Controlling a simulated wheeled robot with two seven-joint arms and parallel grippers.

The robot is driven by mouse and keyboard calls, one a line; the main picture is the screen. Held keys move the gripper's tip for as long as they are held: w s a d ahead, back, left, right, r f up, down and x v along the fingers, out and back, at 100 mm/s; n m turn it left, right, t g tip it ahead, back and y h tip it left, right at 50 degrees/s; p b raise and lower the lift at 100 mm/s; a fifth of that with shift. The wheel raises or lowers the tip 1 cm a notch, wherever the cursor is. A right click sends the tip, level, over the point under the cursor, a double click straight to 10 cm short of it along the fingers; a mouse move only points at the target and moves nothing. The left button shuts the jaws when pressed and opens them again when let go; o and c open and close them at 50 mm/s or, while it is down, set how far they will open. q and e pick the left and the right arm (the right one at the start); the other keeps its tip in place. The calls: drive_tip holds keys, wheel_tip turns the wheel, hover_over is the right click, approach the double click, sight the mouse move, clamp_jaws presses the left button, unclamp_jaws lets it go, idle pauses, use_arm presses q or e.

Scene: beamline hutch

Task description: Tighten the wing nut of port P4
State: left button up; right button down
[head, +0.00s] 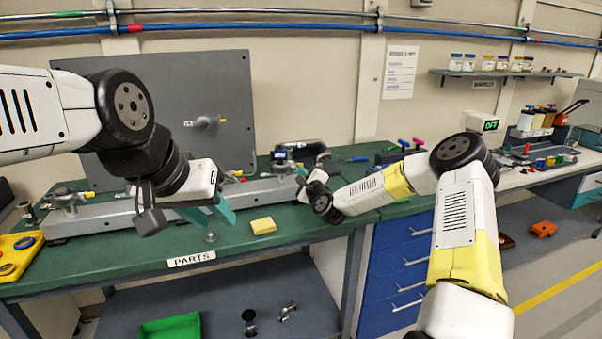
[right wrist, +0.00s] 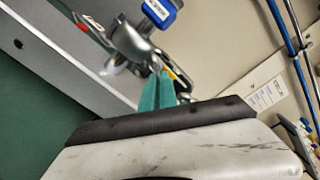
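Port P4's label is not legible in either view. In the right wrist view, a metal fitting (right wrist: 135,42) with a blue tag (right wrist: 160,12) lies just beyond my right gripper (right wrist: 160,74). Its two teal fingers are close together at the metal parts; what lies between the tips is unclear, and no wing nut stands out clearly. In the head view that gripper is mostly hidden behind its wrist, beside the blue-tagged fitting (head: 281,156) on the grey beamline rail. My left gripper (head: 208,219) hangs over the bench at left, its teal fingers apart, with nothing seen between them.
A yellow block (head: 263,226) and a small metal post (head: 211,237) are on the green bench (head: 130,268). A yellow tray (head: 22,252) sits at the left end. A grey upright panel (head: 160,80) stands behind the rail. The bench front near the PARTS label is mostly clear.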

drive_tip(key=shift+s+a+f+m, duration=0.1)
drive_tip(key=shift+f+m, duration=0.05)
drive_tip(key=shift+m, duration=0.15)
drive_tip(key=c, duration=1.9)
unclamp_jaws()
drive_tip(key=v, duration=0.7)
drive_tip(key=shift+s, duration=0.35)
